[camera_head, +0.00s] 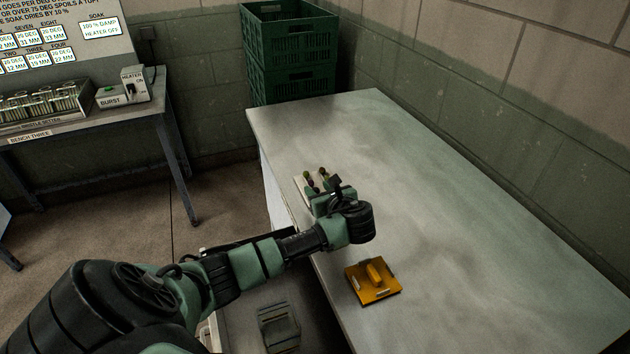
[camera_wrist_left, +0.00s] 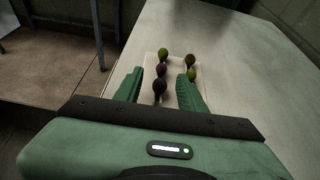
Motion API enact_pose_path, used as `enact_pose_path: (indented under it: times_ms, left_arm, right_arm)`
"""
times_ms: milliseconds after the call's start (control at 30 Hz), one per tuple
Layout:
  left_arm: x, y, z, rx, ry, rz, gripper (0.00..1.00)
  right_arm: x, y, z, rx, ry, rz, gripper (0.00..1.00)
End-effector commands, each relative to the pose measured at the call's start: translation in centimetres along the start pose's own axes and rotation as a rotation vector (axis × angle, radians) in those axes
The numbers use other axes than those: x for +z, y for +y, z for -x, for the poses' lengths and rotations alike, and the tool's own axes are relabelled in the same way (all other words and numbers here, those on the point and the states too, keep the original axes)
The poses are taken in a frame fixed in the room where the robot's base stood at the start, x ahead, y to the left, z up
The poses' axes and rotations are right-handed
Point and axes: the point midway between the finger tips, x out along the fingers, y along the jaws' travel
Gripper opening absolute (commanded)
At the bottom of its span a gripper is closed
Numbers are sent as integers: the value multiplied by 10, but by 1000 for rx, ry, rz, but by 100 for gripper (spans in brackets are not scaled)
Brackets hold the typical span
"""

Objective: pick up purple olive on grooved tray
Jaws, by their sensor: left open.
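The grooved tray (camera_wrist_left: 150,57) is a pale board on the table and bears several olives; its edge shows in the head view (camera_head: 299,186), mostly hidden by my gripper. In the left wrist view a purple olive (camera_wrist_left: 161,70) lies in the left row, between a green olive (camera_wrist_left: 163,53) behind and a near-black olive (camera_wrist_left: 159,88) in front. The right row has a brownish olive (camera_wrist_left: 190,60) and a green olive (camera_wrist_left: 192,74). My left gripper (camera_wrist_left: 160,76) is open, its fingers either side of the left row. Contact cannot be told. My right gripper is not in view.
Green crates (camera_head: 290,55) are stacked behind the table. A bench with a rack of tubes (camera_head: 45,105) stands left. The table's right side is clear.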

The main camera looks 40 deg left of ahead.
Motion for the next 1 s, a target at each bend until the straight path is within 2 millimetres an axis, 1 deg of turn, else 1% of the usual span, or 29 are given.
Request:
enact_pose_path:
  times_ms: [100, 233, 333, 433, 567, 700, 767, 800, 833, 867, 1000]
  left_arm:
    - [1, -1, -13, 2, 0, 0, 40]
    - [1, -4, -31, 2, 0, 2, 40]
    - [0, -4, -45, 2, -1, 1, 40]
    - [0, -4, -53, 1, 0, 2, 40]
    - [0, -4, -56, -1, 0, 2, 40]
    - [0, -4, -56, -1, 0, 3, 40]
    - [0, -4, -55, -1, 0, 2, 24]
    - [0, -4, -55, -1, 0, 2, 12]
    - [0, -4, -55, 0, 1, 2, 4]
    - [-1, -4, -55, -1, 1, 2, 0]
    - [-1, -4, -55, 0, 1, 2, 0]
  right_arm:
    - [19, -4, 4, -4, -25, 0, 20]
    - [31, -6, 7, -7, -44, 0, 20]
    - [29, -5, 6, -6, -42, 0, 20]
    - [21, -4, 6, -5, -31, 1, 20]
    - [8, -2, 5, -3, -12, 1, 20]
    - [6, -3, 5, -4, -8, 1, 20]
    - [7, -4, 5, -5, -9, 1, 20]
    - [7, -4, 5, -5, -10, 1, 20]
    - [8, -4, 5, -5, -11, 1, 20]
    - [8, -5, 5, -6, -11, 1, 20]
    - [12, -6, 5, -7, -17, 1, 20]
